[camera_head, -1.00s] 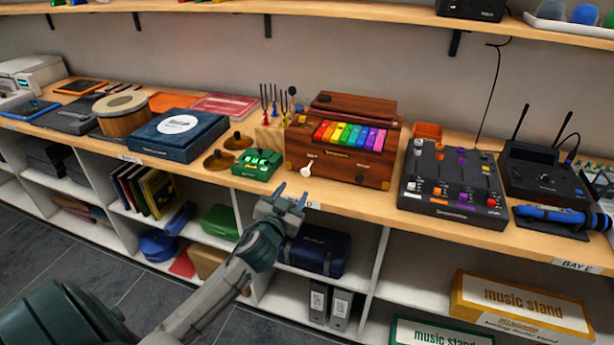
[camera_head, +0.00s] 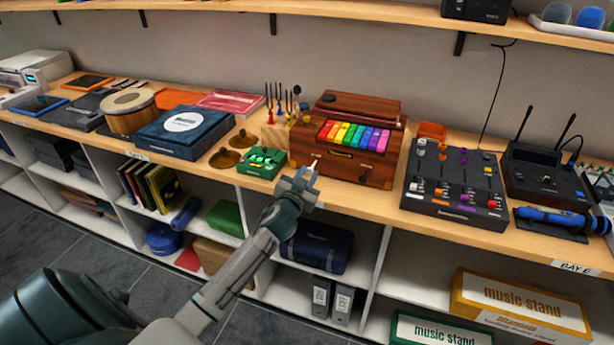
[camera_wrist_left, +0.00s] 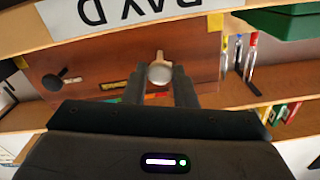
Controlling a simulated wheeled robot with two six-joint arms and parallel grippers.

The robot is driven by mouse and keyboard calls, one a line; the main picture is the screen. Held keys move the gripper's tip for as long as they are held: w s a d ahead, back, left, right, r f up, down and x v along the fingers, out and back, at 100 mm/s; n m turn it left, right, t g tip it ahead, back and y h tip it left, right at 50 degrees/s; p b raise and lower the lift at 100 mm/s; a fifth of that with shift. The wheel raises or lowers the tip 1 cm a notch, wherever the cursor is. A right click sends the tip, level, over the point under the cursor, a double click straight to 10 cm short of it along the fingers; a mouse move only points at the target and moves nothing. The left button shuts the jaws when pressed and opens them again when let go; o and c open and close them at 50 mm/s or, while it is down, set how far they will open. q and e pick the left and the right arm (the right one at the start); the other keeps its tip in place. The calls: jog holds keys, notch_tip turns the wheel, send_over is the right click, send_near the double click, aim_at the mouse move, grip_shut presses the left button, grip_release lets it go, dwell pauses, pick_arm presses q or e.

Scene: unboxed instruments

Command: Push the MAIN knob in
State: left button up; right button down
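A wooden instrument box (camera_head: 340,170) with a row of rainbow keys stands at the shelf's front edge. Its front has a pale round knob (camera_wrist_left: 160,71), shown in the left wrist view, and a dark knob (camera_wrist_left: 66,75). I cannot read which is labelled MAIN. My left gripper (camera_head: 303,180) is in front of the box's left part and largely hides the pale knob in the head view. In the left wrist view its two fingers (camera_wrist_left: 159,84) are apart, with the pale knob showing between their tips. Contact cannot be told. My right gripper is out of view.
A green pedal (camera_head: 262,161) sits just left of the box, with brass cymbals (camera_head: 226,158) beyond it. Tuning forks in a wooden block (camera_head: 274,134) stand behind. A black mixer (camera_head: 455,185) is to the right. The shelf edge lies below my gripper.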

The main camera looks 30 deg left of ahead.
pick_arm(q)
grip_shut()
jog(key=shift+b+x, duration=0.4)
jog(key=shift+x, duration=0.8)
jog(key=shift+r, duration=0.1)
jog(key=o, duration=0.7)
grip_release()
